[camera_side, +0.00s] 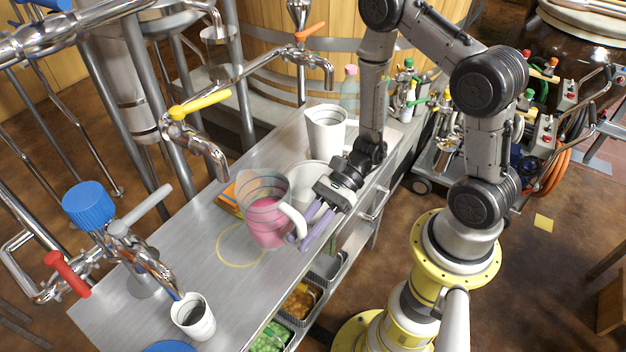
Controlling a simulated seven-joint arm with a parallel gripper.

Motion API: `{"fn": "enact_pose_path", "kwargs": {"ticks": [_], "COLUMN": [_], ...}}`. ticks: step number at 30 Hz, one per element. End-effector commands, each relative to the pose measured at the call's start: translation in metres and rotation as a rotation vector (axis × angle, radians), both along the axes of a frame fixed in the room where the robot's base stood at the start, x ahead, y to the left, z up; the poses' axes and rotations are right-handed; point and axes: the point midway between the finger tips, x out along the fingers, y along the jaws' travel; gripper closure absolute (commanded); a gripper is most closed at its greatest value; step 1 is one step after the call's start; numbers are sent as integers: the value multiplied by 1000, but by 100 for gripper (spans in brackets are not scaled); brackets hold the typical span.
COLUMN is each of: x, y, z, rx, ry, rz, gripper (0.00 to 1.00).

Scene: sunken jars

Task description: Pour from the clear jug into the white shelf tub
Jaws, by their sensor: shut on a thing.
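The clear jug (262,190) holds pink liquid (266,224) in its lower part. It stands close to upright over the middle of the metal counter; I cannot tell whether it touches the counter. My gripper (303,232) is shut on the jug's white handle (292,215), on its right side. A low white tub (312,174) is just behind the jug, partly hidden by the jug and my gripper. A tall white container (326,132) stands farther back, and a smaller white cup (193,317) stands at the front. I cannot tell for certain which is the shelf tub.
A yellow ring (219,251) marks the counter (190,240) left of the jug. An orange object (228,200) lies behind the jug. Taps with yellow (200,103), orange and blue handles overhang the counter. A pink-capped bottle (350,88) stands at the back. Bins sit below the counter.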

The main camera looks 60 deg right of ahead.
Motion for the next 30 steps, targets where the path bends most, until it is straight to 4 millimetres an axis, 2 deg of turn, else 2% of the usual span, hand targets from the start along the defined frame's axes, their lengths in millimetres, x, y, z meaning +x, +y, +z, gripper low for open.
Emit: {"fn": "enact_pose_path", "kwargs": {"ticks": [9, 18, 24, 30], "x": [-2, -22, -40, -54], "y": [-21, -40, -45, -44], "z": [49, 100, 124, 135], "rx": [9, 27, 45, 62], "ry": [23, 71, 102, 127], "rz": [-144, -327, -442, -526], "gripper": [100, 100, 100, 100]}}
